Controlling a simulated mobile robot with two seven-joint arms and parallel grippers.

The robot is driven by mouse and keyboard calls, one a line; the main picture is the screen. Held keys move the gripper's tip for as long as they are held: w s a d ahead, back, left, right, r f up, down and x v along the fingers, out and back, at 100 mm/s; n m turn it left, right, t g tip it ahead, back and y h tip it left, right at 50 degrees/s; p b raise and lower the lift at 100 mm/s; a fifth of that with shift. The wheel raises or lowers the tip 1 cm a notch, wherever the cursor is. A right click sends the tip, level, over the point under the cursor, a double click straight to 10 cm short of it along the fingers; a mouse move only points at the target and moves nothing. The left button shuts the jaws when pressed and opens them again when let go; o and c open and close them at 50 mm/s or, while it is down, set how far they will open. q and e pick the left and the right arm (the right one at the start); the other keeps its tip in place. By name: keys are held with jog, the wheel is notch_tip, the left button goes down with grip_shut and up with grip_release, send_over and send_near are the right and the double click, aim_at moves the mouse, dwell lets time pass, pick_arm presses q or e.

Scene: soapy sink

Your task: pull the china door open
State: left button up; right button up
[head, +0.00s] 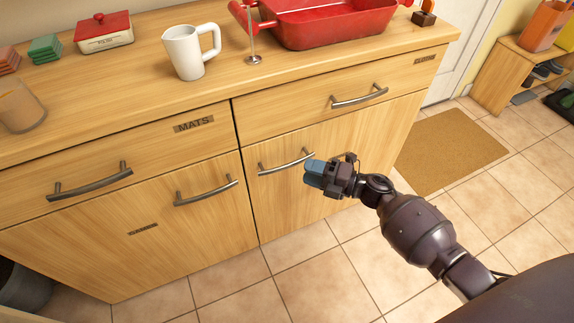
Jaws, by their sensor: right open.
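The cabinet has two lower doors. The right door (290,200) has a curved metal handle (285,162) near its top left. The left door (190,255) has a similar handle (206,191) and a dark label (142,229) too small to read. I see no readable china label; any label on the right door may be hidden behind my arm. Both doors look shut. My right gripper (312,173), with blue-grey fingertips, is open close to the right end of the right door's handle. I cannot tell whether it touches it. My left gripper is out of view.
Above the doors are a drawer marked MATS (193,124) and another drawer (345,100). The counter holds a white pitcher (187,52), a red basin (330,22) and a red-lidded box (104,36). The tiled floor in front is clear; a brown mat (448,150) lies at right.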

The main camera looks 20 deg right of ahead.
aim_at(289, 166)
jog(key=x, duration=0.6)
jog(key=shift+w+a+b, duration=0.2)
jog(key=shift+b, duration=0.15)
grip_shut()
